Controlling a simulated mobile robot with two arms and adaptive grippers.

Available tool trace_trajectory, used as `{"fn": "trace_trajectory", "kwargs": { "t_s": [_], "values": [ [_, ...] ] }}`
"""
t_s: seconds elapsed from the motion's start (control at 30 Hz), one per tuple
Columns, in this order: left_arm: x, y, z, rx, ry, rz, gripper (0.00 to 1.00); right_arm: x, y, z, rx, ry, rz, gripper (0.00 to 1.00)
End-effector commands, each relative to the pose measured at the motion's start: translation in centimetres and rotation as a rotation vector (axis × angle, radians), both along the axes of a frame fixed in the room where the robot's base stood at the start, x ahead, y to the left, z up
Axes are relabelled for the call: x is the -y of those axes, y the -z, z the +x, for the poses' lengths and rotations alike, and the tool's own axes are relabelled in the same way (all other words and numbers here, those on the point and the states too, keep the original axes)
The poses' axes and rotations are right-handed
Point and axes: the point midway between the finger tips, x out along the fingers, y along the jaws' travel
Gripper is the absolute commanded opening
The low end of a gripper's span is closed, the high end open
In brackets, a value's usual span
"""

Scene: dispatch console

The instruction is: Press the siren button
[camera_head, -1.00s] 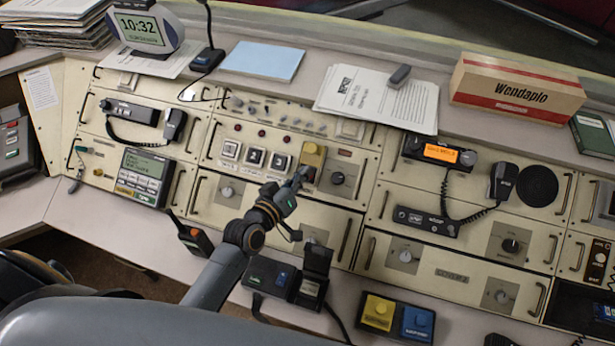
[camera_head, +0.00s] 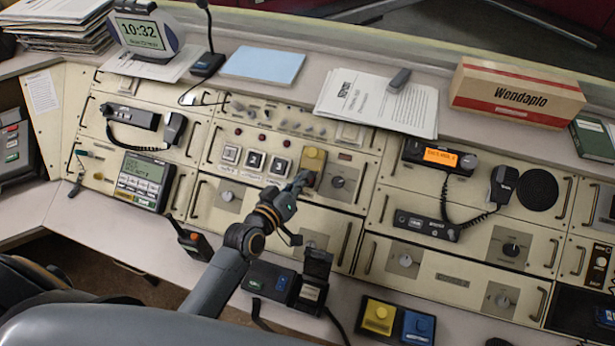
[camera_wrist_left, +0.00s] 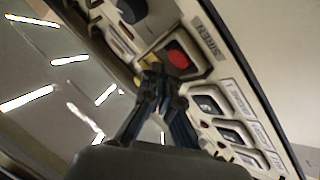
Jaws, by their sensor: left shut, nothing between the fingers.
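The siren button shows in the left wrist view as a red button (camera_wrist_left: 178,58) in a dark square frame, beside a panel label reading "SIREN" (camera_wrist_left: 213,42). In the head view a yellow block (camera_head: 314,158) stands at this spot on the console, and the red button cannot be made out there. My left gripper (camera_head: 301,180) is shut and empty, at the lower left edge of the yellow block. In the left wrist view its fingertips (camera_wrist_left: 160,80) are just below and left of the red button. Whether they touch anything is unclear. My right gripper is not in view.
Several square buttons (camera_head: 254,160) are in a row left of the yellow block. A knob (camera_head: 337,182) is to its right. A radio with an orange display (camera_head: 440,156) is farther right. A black box with a raised lid (camera_head: 314,275) is on the desk near my left arm.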

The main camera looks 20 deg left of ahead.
Motion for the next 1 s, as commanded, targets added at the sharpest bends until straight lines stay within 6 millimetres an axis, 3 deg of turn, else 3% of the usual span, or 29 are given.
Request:
{"fn": "trace_trajectory", "kwargs": {
  "t_s": [1.0],
  "values": [
    [0.01,0.69,0.47,0.000,0.000,0.000,0.00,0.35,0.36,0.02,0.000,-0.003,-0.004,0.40]
  ]
}}
